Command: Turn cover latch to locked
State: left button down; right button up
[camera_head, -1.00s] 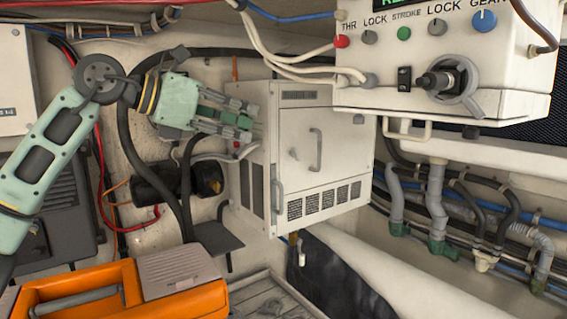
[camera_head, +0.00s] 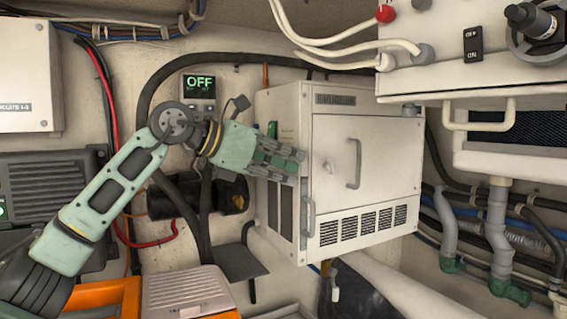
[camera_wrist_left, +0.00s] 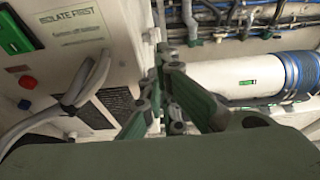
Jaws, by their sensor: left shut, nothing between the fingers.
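The white cabinet (camera_head: 365,140) hangs on the wall, its front cover shut, with an upright grey handle (camera_head: 354,165). A small fitting (camera_head: 328,166) sits near the cover's left edge, and a grey bar (camera_head: 308,218) stands lower on that edge. I cannot tell which is the latch or how it is turned. My left gripper (camera_head: 299,166) is shut and empty, its fingertips at the cabinet's left front edge, just left of the small fitting. The gripper also shows in the left wrist view (camera_wrist_left: 163,58). My right gripper is out of view.
The cabinet's side carries a green switch (camera_wrist_left: 14,32), a red button (camera_wrist_left: 27,82) and grey cables. A control box (camera_head: 455,72) overhangs at upper right. A display (camera_head: 198,84) reads OFF. An orange case (camera_head: 105,298) lies below; pipes (camera_head: 448,225) run at right.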

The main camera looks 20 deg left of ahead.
aim_at(312, 174)
pick_arm(q)
jog(key=p+x, duration=0.1)
jog(key=x, duration=0.5)
jog(key=shift+a, duration=0.1)
jog(key=shift+w+f+p, duration=0.1)
jog(key=shift+w+p, duration=0.1)
jog(key=shift+p, duration=0.1)
jog(key=shift+s, duration=0.1)
jog(key=r+p, duration=0.1)
jog(key=p, duration=0.3)
jog(key=shift+w+d+r+g+y+p, duration=0.3)
jog(key=shift+d+r+g, duration=0.05)
jog(key=shift+d+g, duration=0.05)
jog(key=shift+r, duration=0.45)
jog(key=shift+w+f, duration=0.1)
